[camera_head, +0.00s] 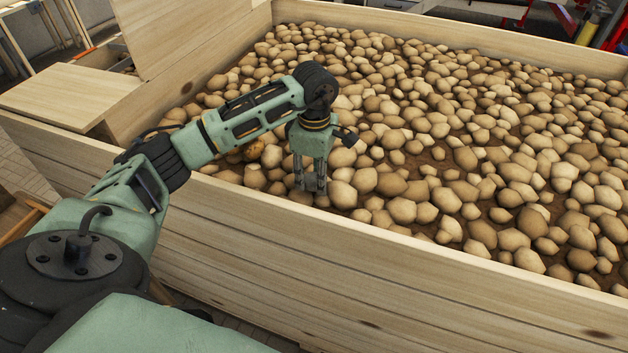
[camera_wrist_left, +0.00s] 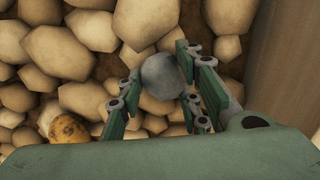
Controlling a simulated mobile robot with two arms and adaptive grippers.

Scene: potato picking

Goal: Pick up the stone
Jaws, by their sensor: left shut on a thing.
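The stone (camera_wrist_left: 162,76) is round and grey. In the left wrist view it sits between the fingers of my left gripper (camera_wrist_left: 160,95), which is shut on it. In the head view my left gripper (camera_head: 311,185) points down among the potatoes, near the inside of the crate's front wall. The stone cannot be made out in the head view. My right gripper is in neither view.
Many tan potatoes (camera_head: 467,158) fill the large wooden crate (camera_head: 330,270) on brown soil. A yellowish-brown potato (camera_wrist_left: 68,129) lies left of the fingers. A wooden wall (camera_wrist_left: 275,45) stands close on the right in the wrist view.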

